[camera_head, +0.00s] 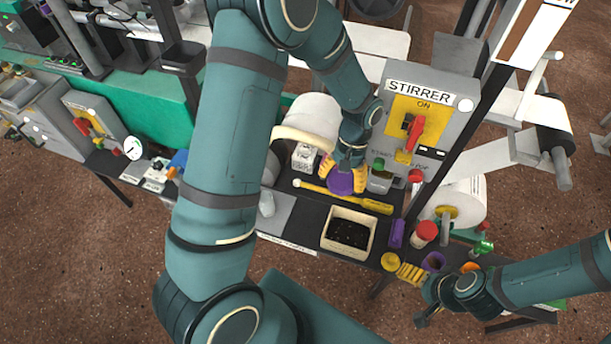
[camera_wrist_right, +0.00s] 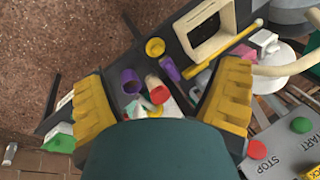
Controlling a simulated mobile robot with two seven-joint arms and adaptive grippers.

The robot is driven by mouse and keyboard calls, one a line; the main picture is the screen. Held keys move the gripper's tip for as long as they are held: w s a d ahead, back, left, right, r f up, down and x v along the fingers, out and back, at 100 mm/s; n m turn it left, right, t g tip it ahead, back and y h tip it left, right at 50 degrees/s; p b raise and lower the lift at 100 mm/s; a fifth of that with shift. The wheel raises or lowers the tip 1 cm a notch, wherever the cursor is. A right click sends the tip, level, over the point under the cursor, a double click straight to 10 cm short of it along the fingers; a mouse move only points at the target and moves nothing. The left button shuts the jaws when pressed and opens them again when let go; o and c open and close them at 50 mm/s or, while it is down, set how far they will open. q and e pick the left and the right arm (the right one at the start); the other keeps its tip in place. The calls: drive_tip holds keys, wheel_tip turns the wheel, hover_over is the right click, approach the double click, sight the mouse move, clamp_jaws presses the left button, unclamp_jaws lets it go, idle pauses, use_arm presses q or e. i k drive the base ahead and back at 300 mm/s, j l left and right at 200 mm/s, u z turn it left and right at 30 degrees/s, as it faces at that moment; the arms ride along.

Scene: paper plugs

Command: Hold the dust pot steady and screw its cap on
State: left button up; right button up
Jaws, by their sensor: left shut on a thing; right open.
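My left gripper (camera_head: 342,171) is shut on a purple round thing (camera_head: 341,184) over the black bench, beside the stirrer. The fingers cover its sides, and I cannot tell whether it is the dust pot or its cap. A purple cup (camera_head: 434,262) stands near the bench's right end; it also shows in the right wrist view (camera_wrist_right: 131,82). A yellow round cap-like piece (camera_head: 390,261) lies left of it and shows in the wrist view (camera_wrist_right: 155,47). My right gripper (camera_head: 416,284) is open and empty near the cup, its fingers wide apart in the wrist view (camera_wrist_right: 160,100).
A cream box of dark material (camera_head: 346,214) stands on the bench, a yellow stick (camera_head: 345,197) behind it. A red-capped white cylinder (camera_head: 424,234) and a purple block (camera_head: 396,233) stand near the cup. The grey stirrer (camera_head: 448,99) rises behind. Bare floor lies in front.

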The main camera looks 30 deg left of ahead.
sight(267, 207)
drive_tip(key=k+j+u, duration=0.15)
drive_tip(key=j+u, duration=0.35)
drive_tip(key=j, duration=0.35)
drive_tip(key=j+u, duration=0.5)
drive_tip(key=j, duration=0.35)
